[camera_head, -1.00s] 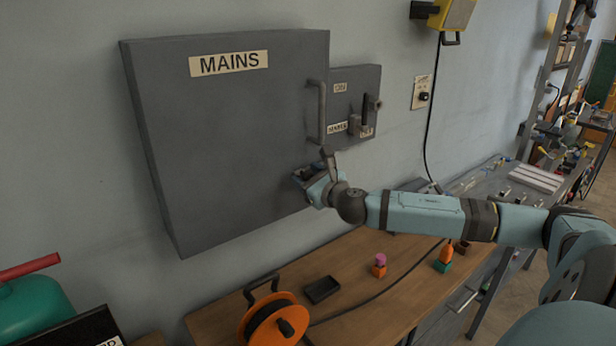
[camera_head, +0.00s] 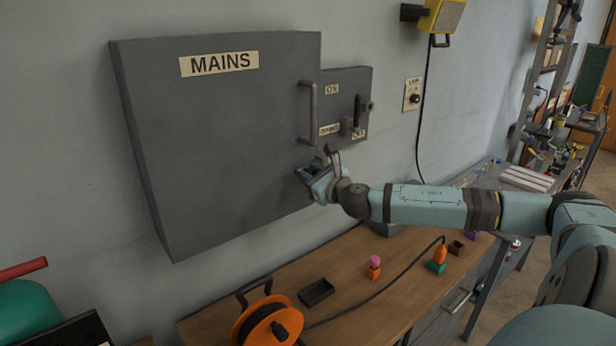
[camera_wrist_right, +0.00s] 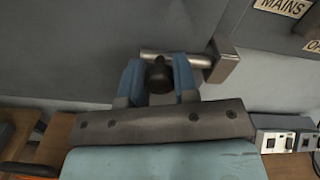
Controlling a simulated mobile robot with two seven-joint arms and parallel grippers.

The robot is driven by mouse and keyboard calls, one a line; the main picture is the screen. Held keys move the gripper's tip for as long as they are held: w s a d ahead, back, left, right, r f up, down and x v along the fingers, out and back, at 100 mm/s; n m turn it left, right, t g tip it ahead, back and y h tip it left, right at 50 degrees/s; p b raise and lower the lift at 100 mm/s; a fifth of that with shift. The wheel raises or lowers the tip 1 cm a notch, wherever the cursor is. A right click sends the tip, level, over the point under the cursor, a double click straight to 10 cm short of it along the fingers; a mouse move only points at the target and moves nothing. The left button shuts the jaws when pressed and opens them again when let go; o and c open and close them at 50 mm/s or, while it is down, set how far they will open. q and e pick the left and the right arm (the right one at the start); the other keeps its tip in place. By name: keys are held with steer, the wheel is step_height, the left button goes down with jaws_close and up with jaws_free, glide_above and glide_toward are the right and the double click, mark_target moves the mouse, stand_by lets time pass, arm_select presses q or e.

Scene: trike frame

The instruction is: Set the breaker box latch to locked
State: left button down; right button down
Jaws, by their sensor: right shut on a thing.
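The breaker box (camera_head: 225,130) is a large grey box with a MAINS label, on the wall in the head view. My right gripper (camera_head: 313,177) is at the lower right edge of its front. In the right wrist view, the gripper (camera_wrist_right: 158,80) is shut on the dark knob of the latch (camera_wrist_right: 222,66), one blue finger on each side. The latch has a metal bar that lies about level in that view, with a square metal block at its right end. My left gripper is not in view.
A smaller grey box (camera_head: 346,90) with ON and OFF labels and a lever sits right of the breaker box. A vertical door handle (camera_head: 308,112) is above my gripper. Below is a wooden bench (camera_head: 245,310) with an orange cable reel (camera_head: 268,322) and black tray (camera_head: 316,291).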

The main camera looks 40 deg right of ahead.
steer(key=c, duration=1)
jaws_free()
steer(key=shift+d, duration=0.2)
steer(key=shift+o, duration=0.7)
steer(key=shift+d, duration=0.1)
steer(key=shift+s, duration=0.2)
